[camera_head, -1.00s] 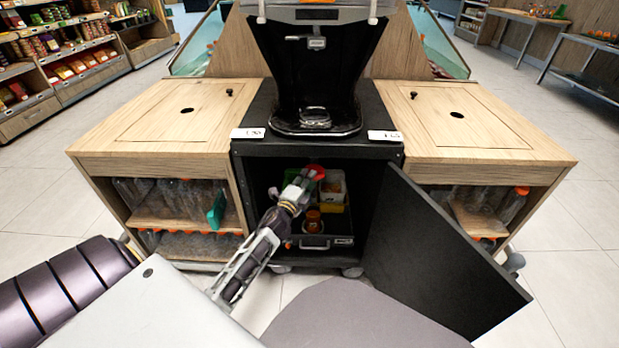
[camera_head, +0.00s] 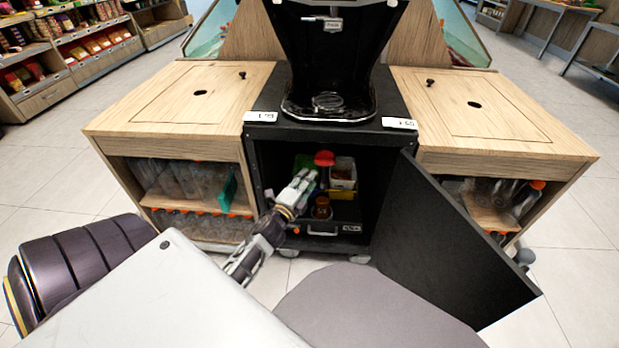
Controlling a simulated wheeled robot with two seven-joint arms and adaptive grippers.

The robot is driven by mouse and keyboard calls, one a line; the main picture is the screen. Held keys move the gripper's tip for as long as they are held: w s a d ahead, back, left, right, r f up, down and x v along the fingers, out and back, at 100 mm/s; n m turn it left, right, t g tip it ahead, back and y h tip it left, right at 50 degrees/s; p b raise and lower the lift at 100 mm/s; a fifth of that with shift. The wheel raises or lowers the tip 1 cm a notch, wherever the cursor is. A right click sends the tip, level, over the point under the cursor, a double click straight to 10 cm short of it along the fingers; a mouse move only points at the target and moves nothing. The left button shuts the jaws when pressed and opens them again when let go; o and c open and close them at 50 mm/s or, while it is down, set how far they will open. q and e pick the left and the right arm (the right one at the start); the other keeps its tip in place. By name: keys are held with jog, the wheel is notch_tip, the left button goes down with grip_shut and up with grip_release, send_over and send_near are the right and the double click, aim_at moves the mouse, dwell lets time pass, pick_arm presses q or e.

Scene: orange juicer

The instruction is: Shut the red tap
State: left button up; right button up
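The red tap (camera_head: 324,158) shows at the top of the opening of the black cabinet (camera_head: 390,150), under the juicer. My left gripper (camera_head: 306,180) reaches into the cabinet from the left, just below and left of the tap. A small gap seems to lie between them, but I cannot tell if they touch in depth. Its fingers are small and seen from behind, so I cannot tell whether they are open or shut. My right gripper is out of view.
The black cabinet door (camera_head: 440,245) stands open to the right. The juicer (camera_head: 330,70) stands on top. Wooden cabinets (camera_head: 200,95) with bottles flank it.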

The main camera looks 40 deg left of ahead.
pick_arm(q)
jog(key=shift+s, duration=0.25)
dwell(0.7)
